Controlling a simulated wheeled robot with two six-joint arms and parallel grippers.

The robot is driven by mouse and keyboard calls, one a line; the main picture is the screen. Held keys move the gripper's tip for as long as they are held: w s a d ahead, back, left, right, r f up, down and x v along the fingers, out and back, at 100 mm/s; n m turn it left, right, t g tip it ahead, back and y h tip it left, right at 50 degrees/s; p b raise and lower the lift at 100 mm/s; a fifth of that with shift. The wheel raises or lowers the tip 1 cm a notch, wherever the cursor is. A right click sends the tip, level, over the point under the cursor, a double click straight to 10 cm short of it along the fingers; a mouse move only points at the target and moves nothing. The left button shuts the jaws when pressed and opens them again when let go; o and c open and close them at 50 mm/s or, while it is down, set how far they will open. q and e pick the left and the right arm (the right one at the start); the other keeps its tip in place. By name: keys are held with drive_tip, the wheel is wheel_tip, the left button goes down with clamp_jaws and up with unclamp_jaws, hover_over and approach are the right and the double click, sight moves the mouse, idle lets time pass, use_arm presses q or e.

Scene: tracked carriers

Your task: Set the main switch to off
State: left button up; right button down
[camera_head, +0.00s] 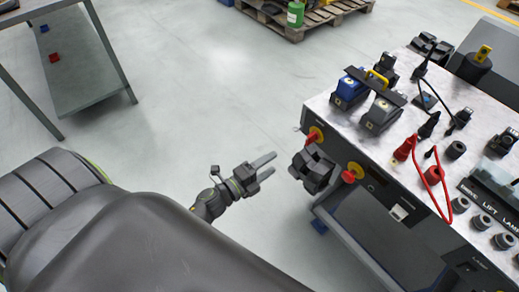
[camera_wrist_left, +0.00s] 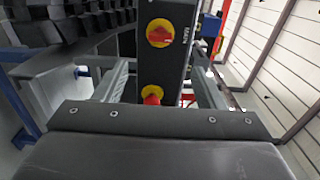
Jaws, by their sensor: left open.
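The main switch (camera_wrist_left: 160,33) has a red handle on a round yellow plate, with lettering that reads like MAIN beside it in the left wrist view. It appears to be the far red and yellow control (camera_head: 315,134) on the console's side in the head view. A second red control on yellow (camera_wrist_left: 152,95) sits lower in the wrist view, and nearer in the head view (camera_head: 352,172). The switch position cannot be read surely. My left gripper (camera_head: 266,168) is open and empty, pointing toward the console and apart from it. My right gripper cannot be made out.
The console (camera_head: 335,114) carries blue and grey connectors, black plugs and a red cable (camera_head: 440,190). A dark blocky part (camera_head: 312,169) shows before its side, and I cannot tell what it is. A metal table (camera_head: 85,75) stands left. Floor between is clear.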

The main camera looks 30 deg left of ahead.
use_arm(q)
drive_tip(key=shift+v, duration=1.5)
drive_tip(key=s+a+f+n+g+y+p, duration=0.1)
drive_tip(key=s+a+f+n+g+y, duration=0.2)
drive_tip(key=f, duration=0.4)
drive_tip(key=s+a+f+n+g+y, duration=0.1)
drive_tip(key=s+a+f+n+y, duration=0.15)
drive_tip(key=f+n, duration=0.4)
drive_tip(key=s+a+f+n+g+y+p, duration=0.1)
drive_tip(key=s+a+f+n+g, duration=0.2)
drive_tip(key=f, duration=0.5)
drive_tip(key=s+d+f+n+g, duration=0.1)
drive_tip(key=s+f+n+g, duration=0.3)
drive_tip(key=s, duration=0.9)
drive_tip(key=s+d+f+n+g+p, duration=0.1)
drive_tip(key=s+f+n+g, duration=0.3)
drive_tip(key=s+f, duration=0.5)
drive_tip(key=s+n, duration=0.2)
drive_tip(key=s, duration=0.2)
drive_tip(key=shift+s+f+g+y, duration=0.2)
drive_tip(key=shift+f+g+y, duration=0.15)
drive_tip(key=shift+g, duration=0.05)
